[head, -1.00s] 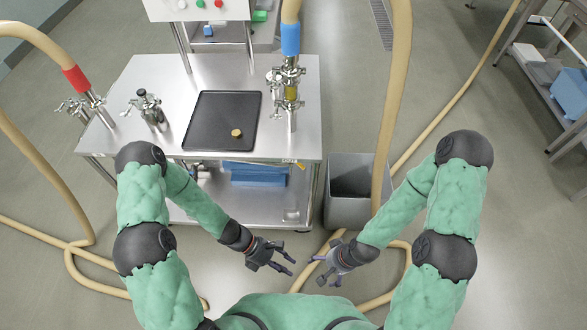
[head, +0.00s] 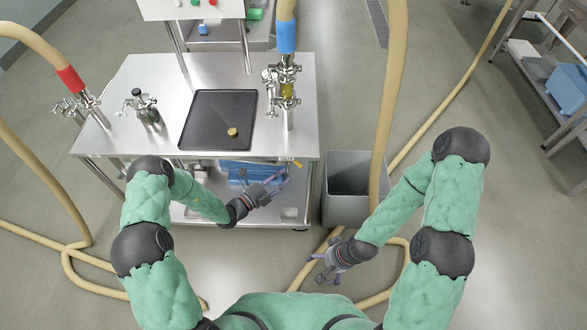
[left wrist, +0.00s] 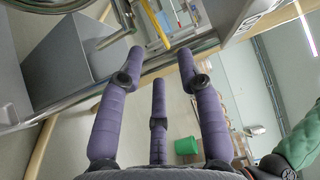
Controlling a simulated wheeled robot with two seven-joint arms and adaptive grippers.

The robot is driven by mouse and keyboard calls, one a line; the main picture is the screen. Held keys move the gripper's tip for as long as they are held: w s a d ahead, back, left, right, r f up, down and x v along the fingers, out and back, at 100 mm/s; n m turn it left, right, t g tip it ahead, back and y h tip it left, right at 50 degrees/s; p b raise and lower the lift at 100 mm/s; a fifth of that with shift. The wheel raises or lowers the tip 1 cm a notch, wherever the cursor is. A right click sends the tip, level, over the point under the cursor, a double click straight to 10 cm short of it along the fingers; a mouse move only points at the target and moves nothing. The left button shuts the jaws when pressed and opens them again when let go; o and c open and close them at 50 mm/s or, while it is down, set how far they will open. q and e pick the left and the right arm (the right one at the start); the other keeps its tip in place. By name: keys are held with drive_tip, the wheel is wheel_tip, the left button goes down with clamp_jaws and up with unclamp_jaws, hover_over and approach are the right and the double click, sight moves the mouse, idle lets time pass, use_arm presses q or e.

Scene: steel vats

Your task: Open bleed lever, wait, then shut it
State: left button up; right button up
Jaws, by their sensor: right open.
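A small yellow lever (head: 298,164) shows at the front edge of the steel table, near its right corner; it looks like the bleed lever. In the left wrist view a yellow bar (left wrist: 155,25) lies just beyond the fingertips, beside metal pipework. My left gripper (head: 279,181) is just below and left of the lever in the head view. Its purple fingers (left wrist: 160,65) are spread, with nothing between them, and apart from the yellow bar. My right gripper (head: 322,274) is open and empty, low in front of the grey bin.
The steel table (head: 160,80) carries a black tray (head: 205,120) with a small brass round piece (head: 232,132), a metal valve fitting (head: 146,110) and a pipe assembly (head: 288,95) under a blue-banded hose. A grey bin (head: 345,208) stands right of the table. Hoses (head: 75,255) lie on the floor.

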use_arm(q)
drive_tip(key=b+x, duration=0.1)
drive_tip(key=x, duration=0.5)
drive_tip(key=shift+w+d+b, duration=0.2)
drive_tip(key=shift+d+b, duration=0.1)
drive_tip(key=shift+b, duration=0.1)
drive_tip(key=shift+f, duration=0.1)
clamp_jaws()
